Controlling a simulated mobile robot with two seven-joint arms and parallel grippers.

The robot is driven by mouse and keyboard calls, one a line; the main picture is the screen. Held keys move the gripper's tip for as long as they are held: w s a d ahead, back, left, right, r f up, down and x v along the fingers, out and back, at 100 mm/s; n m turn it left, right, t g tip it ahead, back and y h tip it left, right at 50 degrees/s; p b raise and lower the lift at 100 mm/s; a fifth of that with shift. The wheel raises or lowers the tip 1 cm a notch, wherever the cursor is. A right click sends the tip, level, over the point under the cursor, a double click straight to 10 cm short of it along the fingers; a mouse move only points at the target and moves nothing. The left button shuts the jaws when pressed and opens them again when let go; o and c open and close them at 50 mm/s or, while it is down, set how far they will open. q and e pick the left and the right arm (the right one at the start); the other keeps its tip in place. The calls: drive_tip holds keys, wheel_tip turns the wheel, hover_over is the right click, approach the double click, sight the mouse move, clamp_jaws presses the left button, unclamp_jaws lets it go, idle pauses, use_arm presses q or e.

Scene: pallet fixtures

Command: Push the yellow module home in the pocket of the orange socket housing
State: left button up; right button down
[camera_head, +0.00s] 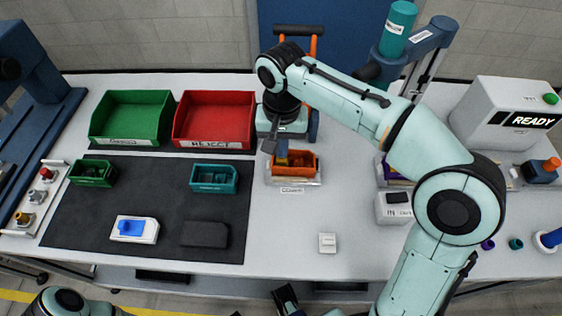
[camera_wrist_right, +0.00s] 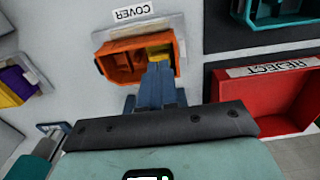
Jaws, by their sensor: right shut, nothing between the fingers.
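The orange socket housing (camera_head: 306,165) sits on a pale plate with a COVER label, right of the dark mat. In the right wrist view the housing (camera_wrist_right: 118,66) shows its open pocket. The yellow module (camera_wrist_right: 157,51) is in one end of that pocket, partly hidden by my fingers; I cannot tell how deep it sits. My right gripper (camera_wrist_right: 160,68) is shut and empty, its fingertips at the module; I cannot tell whether they touch. In the head view the right gripper (camera_head: 276,150) reaches down at the housing's left end. A dark part at the bottom edge may be my left gripper.
Green (camera_head: 131,116) and red (camera_head: 214,119) bins stand behind the mat (camera_head: 145,190). A teal housing (camera_head: 214,178) and a green housing (camera_head: 92,172) lie on the mat. A white block (camera_head: 327,243) lies in front of the orange housing. The table around that block is clear.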

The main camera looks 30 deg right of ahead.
drive_tip(key=shift+f, duration=0.25)
idle(0.4)
drive_tip(key=shift+f+b, duration=0.55)
drive_tip(key=shift+f, duration=0.1)
idle(0.4)
